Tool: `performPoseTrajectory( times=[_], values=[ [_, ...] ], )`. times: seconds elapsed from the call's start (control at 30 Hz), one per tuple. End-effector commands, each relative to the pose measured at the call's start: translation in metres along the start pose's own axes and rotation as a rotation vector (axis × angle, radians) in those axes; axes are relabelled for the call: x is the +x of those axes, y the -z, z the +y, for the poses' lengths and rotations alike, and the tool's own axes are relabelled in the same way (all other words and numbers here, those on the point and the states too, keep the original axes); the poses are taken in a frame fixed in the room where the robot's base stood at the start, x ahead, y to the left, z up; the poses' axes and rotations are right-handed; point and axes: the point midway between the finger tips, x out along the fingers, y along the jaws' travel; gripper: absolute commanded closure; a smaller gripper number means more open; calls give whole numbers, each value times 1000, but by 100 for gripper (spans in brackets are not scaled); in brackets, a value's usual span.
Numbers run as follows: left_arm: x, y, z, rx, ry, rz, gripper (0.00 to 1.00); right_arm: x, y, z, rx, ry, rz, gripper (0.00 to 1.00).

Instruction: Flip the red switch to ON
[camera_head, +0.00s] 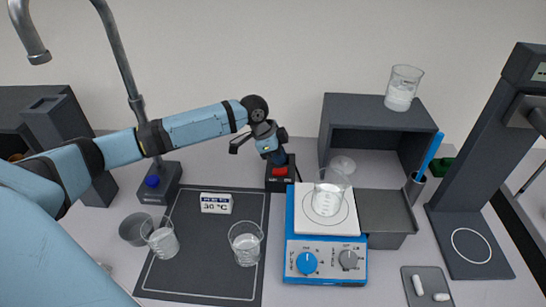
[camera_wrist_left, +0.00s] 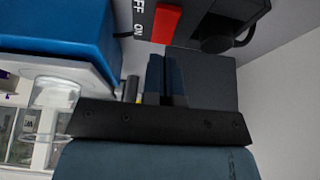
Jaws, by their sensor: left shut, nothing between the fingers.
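The red switch (camera_head: 280,171) sits on a small black box (camera_head: 281,184) behind the mat, left of the blue hotplate. The wrist view shows the red switch (camera_wrist_left: 167,23) close up, with OFF and ON lettering beside it; I cannot tell which way the rocker is tilted. My left gripper (camera_head: 279,161) reaches in from the left and points down just behind and above the switch. Its fingers (camera_wrist_left: 167,66) are shut and empty, with tips near the switch; contact is unclear. My right gripper is not in view.
A blue hotplate (camera_head: 327,251) with a beaker (camera_head: 327,199) on it stands close to the right. Beakers and a 30 °C display (camera_head: 216,203) stand on the dark mat (camera_head: 195,278). A grey shelf (camera_head: 345,123) stands behind right; a tap (camera_head: 118,65) rises at left.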

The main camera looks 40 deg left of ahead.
Motion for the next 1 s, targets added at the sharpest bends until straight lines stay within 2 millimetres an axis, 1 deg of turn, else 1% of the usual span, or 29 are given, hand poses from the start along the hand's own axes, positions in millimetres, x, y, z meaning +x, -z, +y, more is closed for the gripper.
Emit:
performPoseTrajectory(
  times=[0.03, 0.1, 0.23, 0.37, 0.77, 0.87, 0.93, 1.0],
  values=[
    [13, -3, 0, 1, 1, 1, 100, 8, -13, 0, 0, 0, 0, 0],
    [20, -2, 0, 2, 1, 0, 100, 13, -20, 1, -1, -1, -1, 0],
    [29, -1, 0, 2, 1, 0, 100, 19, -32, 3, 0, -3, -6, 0],
    [33, -1, 0, 1, 1, 0, 100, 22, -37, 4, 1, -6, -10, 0],
    [33, 0, 0, 1, 0, -1, 100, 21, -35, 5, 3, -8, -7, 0],
    [32, 2, 0, 1, 0, -11, 100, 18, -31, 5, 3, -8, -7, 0],
    [32, 4, 0, 0, -1, -33, 100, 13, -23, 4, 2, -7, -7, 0],
    [36, 4, 0, 0, -2, -63, 100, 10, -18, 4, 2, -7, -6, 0]
  ],
)
